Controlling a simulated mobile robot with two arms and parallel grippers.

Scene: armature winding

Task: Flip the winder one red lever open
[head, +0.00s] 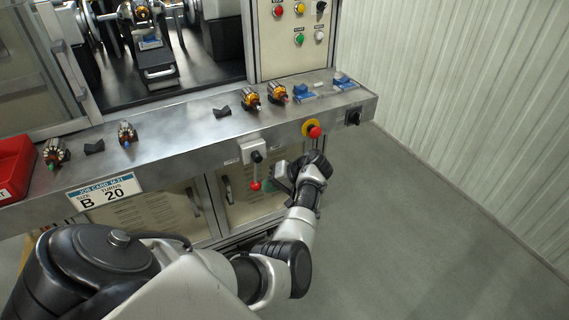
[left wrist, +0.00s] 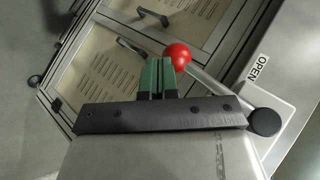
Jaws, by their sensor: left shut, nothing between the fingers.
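The red lever (head: 255,186) hangs down from its white mount (head: 253,150) on the front face of the metal bench, with a red ball at its lower end. My left gripper (head: 277,183) is just to the right of the ball, below the bench edge. In the left wrist view, the green fingers of the left gripper (left wrist: 157,76) are shut and empty. The red ball (left wrist: 178,55) shows right beside their tips; I cannot tell whether they touch. An OPEN label (left wrist: 258,68) shows near the lever's pivot. My right gripper is not in view.
A red and yellow emergency stop (head: 313,130) and a black switch (head: 353,117) sit on the bench front, right of the lever. Cabinet doors with handles (head: 228,190) are behind the lever. Several armatures (head: 251,98) lie on the bench top. Open floor lies to the right.

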